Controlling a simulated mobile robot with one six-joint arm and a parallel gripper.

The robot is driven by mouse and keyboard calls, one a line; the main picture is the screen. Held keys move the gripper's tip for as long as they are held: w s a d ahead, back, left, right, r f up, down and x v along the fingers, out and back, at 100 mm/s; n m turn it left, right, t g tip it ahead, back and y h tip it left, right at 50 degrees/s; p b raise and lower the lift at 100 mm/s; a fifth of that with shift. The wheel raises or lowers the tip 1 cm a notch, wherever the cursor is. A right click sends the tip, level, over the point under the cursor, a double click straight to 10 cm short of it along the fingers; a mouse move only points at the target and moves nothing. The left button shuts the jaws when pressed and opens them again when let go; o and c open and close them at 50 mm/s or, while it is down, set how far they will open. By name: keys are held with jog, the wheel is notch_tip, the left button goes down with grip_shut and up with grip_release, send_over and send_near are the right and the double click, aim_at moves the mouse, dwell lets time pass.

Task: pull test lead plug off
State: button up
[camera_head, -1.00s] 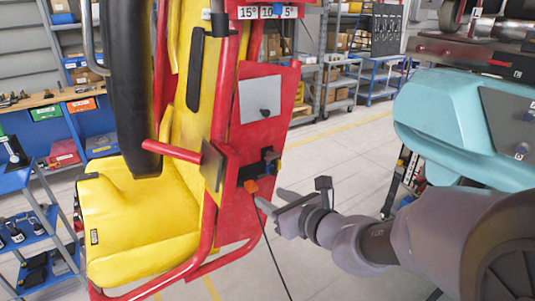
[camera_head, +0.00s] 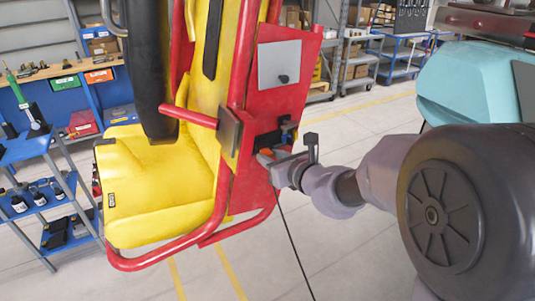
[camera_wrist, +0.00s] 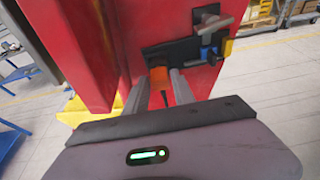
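The test lead plug (camera_wrist: 159,76) is orange and sits at the red panel (camera_wrist: 75,45) of the coaster seat, below a black bracket. In the wrist view it lies between the fingertips of my gripper (camera_wrist: 160,84), which look spread on either side of it. I cannot tell whether the fingers touch it. A thin black lead (camera_head: 293,243) hangs down from there towards the floor.
A black bracket (camera_wrist: 168,53) with a grey lever and blue and yellow parts sits just above the plug. The yellow seat (camera_head: 160,190) and red tube frame are left of my gripper. A teal machine body (camera_head: 465,85) stands at right. Open floor lies below.

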grip_shut()
jog(key=shift+s+d, duration=0.1)
jog(key=shift+s+d+b, duration=0.2)
jog(key=shift+s+d, duration=0.5)
jog(key=shift+s, duration=0.3)
jog(key=shift+s+d+b, duration=0.15)
jog(key=shift+s+d, duration=0.5)
jog(key=shift+s, duration=0.35)
